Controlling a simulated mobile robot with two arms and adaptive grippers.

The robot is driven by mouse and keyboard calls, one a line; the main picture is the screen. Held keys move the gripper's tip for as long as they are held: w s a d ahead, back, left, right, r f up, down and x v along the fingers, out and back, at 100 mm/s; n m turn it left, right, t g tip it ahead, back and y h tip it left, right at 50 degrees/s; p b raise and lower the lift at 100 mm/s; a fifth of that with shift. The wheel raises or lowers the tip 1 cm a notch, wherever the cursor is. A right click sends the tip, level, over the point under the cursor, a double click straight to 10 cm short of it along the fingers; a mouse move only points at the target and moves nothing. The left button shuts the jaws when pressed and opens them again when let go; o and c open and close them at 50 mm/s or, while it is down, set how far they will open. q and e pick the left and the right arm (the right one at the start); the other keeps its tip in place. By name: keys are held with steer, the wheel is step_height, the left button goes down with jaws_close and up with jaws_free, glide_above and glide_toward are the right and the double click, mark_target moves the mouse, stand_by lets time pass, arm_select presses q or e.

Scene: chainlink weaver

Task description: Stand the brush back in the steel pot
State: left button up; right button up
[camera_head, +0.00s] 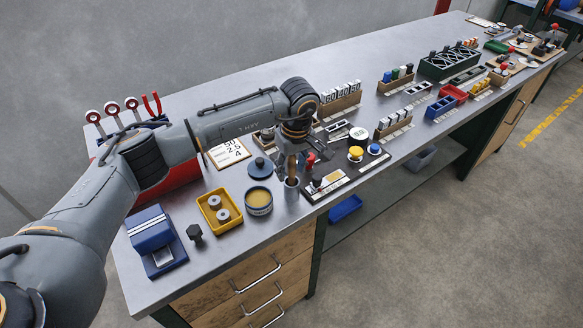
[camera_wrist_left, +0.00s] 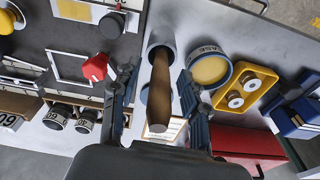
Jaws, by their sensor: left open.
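The steel pot (camera_head: 291,190) stands upright on the bench near its front edge; its rim also shows in the left wrist view (camera_wrist_left: 153,46). The brush's wooden handle (camera_head: 291,166) rises out of the pot, and in the left wrist view the handle (camera_wrist_left: 161,92) points up toward the camera, leaning slightly. Its bristle end is hidden inside the pot. My left gripper (camera_head: 293,152) is above the pot, open, with one finger on each side of the handle and gaps showing. My right gripper is not in view.
A round tin (camera_head: 259,201) of yellowish paste stands just left of the pot, with a blue lid (camera_head: 260,167) behind it. A yellow tray (camera_head: 219,211) lies further left. A board with a red knob (camera_head: 310,159) is close on the right.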

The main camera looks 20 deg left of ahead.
arm_select(q)
step_height(320, 180, up, 12)
steer(key=d, duration=0.1)
steer(key=shift+s+f, duration=0.2)
steer(key=shift+s, duration=0.2)
